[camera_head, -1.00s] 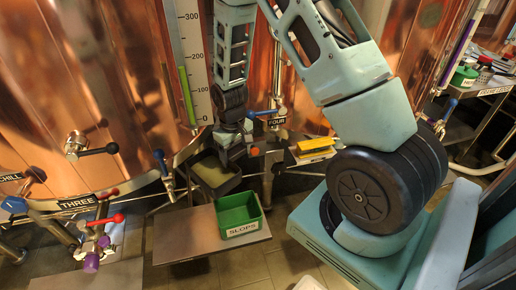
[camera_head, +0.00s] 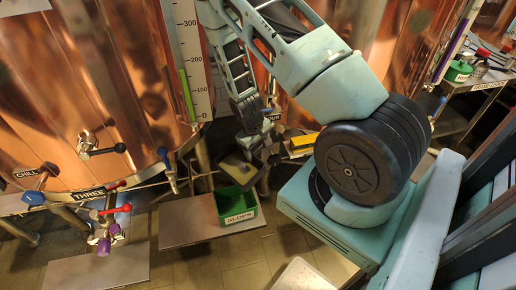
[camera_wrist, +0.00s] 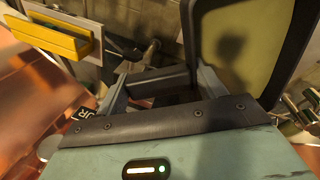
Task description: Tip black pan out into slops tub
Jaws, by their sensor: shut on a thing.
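My gripper (camera_head: 256,151) is shut on the black pan (camera_head: 227,164) by its edge, and my arm reaches down to it from above. The pan has dark walls and a yellowish-green inside. In the head view it is tilted and hangs just above and behind the slops tub. In the wrist view the black pan (camera_wrist: 289,51) fills the upper right, beside the gripper jaws (camera_wrist: 150,85). The green slops tub (camera_head: 236,210), with a white SLOPS label, stands upright on a low flat platform. The tub does not show clearly in the wrist view.
The platform (camera_head: 186,222) has bare room left of the tub. A yellow tray (camera_head: 301,145) is right of the pan, and also shows in the wrist view (camera_wrist: 52,36). Copper vessels (camera_head: 80,80) rise behind. Valve THREE with its red handle (camera_head: 123,208) juts out at left.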

